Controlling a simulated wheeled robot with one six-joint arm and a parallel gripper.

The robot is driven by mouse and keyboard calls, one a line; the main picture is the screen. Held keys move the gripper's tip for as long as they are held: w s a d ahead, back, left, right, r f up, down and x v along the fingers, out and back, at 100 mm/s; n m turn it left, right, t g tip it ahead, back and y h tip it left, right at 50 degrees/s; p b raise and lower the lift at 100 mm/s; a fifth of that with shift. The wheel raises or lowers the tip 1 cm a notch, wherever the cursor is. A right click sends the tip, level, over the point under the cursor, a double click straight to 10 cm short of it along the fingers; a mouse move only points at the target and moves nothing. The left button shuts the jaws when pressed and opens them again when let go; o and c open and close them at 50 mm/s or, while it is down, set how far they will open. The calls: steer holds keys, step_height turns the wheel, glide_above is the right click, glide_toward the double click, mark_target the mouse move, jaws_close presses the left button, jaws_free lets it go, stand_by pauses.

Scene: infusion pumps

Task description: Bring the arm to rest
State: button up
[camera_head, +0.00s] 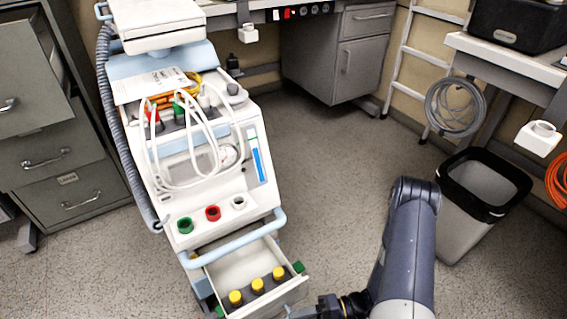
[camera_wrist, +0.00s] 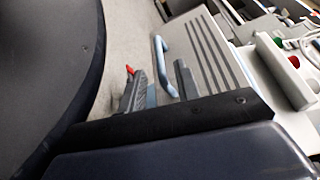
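My arm (camera_head: 405,245) reaches down at the lower right of the head view. My gripper is mostly cut off at the bottom edge there. In the wrist view my gripper (camera_wrist: 160,78) shows two dark fingers standing apart, with no object clearly held between them. A light-blue handle bar (camera_wrist: 165,62) shows just beyond the fingertips; I cannot tell whether they touch it. The white medical cart (camera_head: 215,185) stands left of my arm. Its front drawer (camera_head: 283,298) is pulled out and holds several yellow-capped bottles (camera_head: 257,286).
A light-blue rail (camera_head: 235,243) crosses the cart front above the drawer. A waste bin (camera_head: 462,225) stands close to the right of my arm. Grey filing cabinets (camera_head: 60,160) are at the left.

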steer(key=a, duration=0.3)
steer(key=s+a+b, duration=0.1)
steer(key=a, duration=0.1)
steer(key=shift+a+f, duration=0.1)
steer(key=shift+f, duration=0.15)
steer(key=shift+w+a, duration=0.15)
steer(key=shift+w, duration=0.05)
steer(key=shift+r, duration=0.1)
